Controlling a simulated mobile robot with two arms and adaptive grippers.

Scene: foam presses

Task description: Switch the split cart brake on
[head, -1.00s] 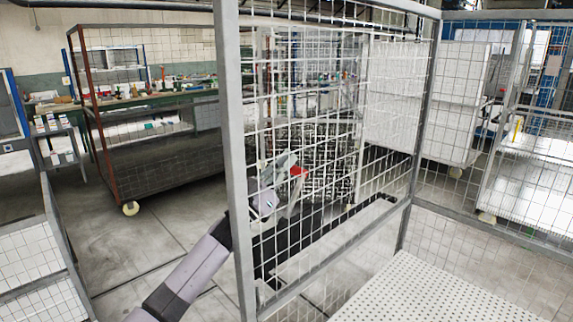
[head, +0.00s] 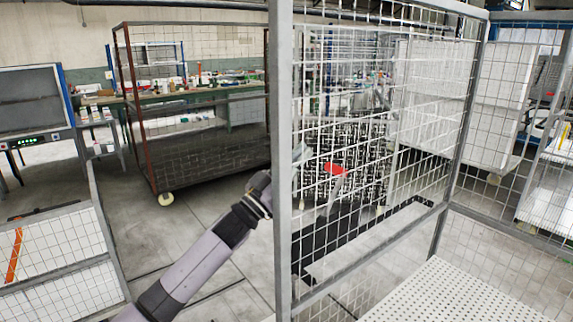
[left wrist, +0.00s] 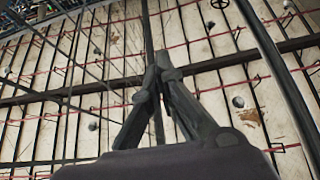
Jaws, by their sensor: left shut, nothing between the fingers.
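The split cart is likely the grey mesh-sided cart in front of me. A red-tipped lever (head: 334,169), which looks like its brake, shows through the mesh in the head view; its grey stem slopes down from the red end. My left arm comes in from the lower left, and my left gripper (head: 301,156) is partly hidden by the cart's upright post (head: 281,200) and the mesh. It appears left of the red end, with a gap in the picture. In the left wrist view the left fingers (left wrist: 163,62) are shut and empty. My right gripper is not in view.
A grey post and wire mesh panel stand close to my left arm. A brown-framed mesh cart (head: 205,150) stands behind on the left. A white perforated shelf (head: 450,292) is at the lower right. Concrete floor is open between the left carts.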

